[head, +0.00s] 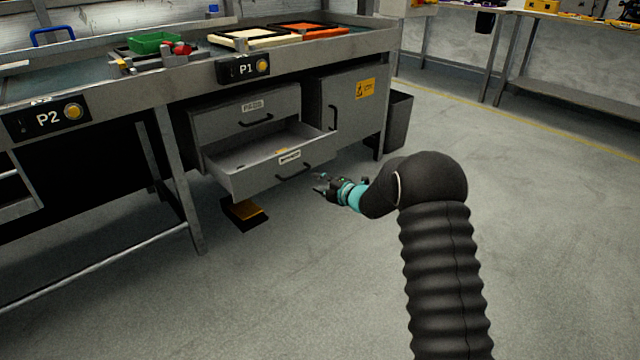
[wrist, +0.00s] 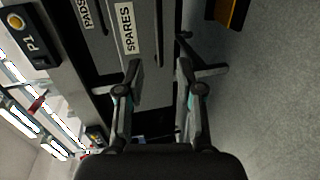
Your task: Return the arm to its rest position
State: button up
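My gripper (head: 322,184) is at the end of my black-sleeved arm, low in front of the workbench and beside the open drawer's handle. In the wrist view, my gripper (wrist: 160,75) has its two fingers spread apart with nothing between them. The open lower drawer (head: 238,180) is pulled out from the bench, and its front carries a label and a dark handle (head: 293,172). In the wrist view the drawer front's label reads SPARES (wrist: 126,28). Whether a finger touches the handle cannot be told.
A closed drawer (head: 222,118) sits above the open one, with a cabinet door (head: 350,112) to its right. A dark bin (head: 398,120) stands past the bench end. A black and orange item (head: 244,214) lies on the floor below. Open floor (head: 560,220) spreads to the right.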

jog(key=shift+d, duration=0.1)
dwell(0.3)
jog(key=s+d+f+m+g+h, duration=0.1)
jog(key=s+d+f+m+h, duration=0.1)
jog(key=d+f+m+h, duration=0.65)
jog(key=s+d+r+m+g+h+p, duration=0.1)
jog(key=s+d+r+m+g+h, duration=0.1)
jog(key=s+d+m, duration=0.55)
jog(key=s+d+r+m+p, duration=0.2)
jog(key=s+r+m, duration=0.1)
jog(key=s+r, duration=0.7)
jog(key=s+d+r+m+g+p, duration=0.1)
jog(key=s+d+r+m+p, duration=0.1)
jog(key=s+r, duration=0.9)
jog(key=s+d+r+m+g+p, duration=0.1)
jog(key=s+r+m+p, duration=0.3)
jog(key=s+r, duration=0.7)
jog(key=s+d+m, duration=0.1)
jog(key=s+m, duration=0.1)
jog(key=s, duration=1)
jog(key=shift+d+r+h, duration=0.15)
jog(key=shift+h, duration=0.2)
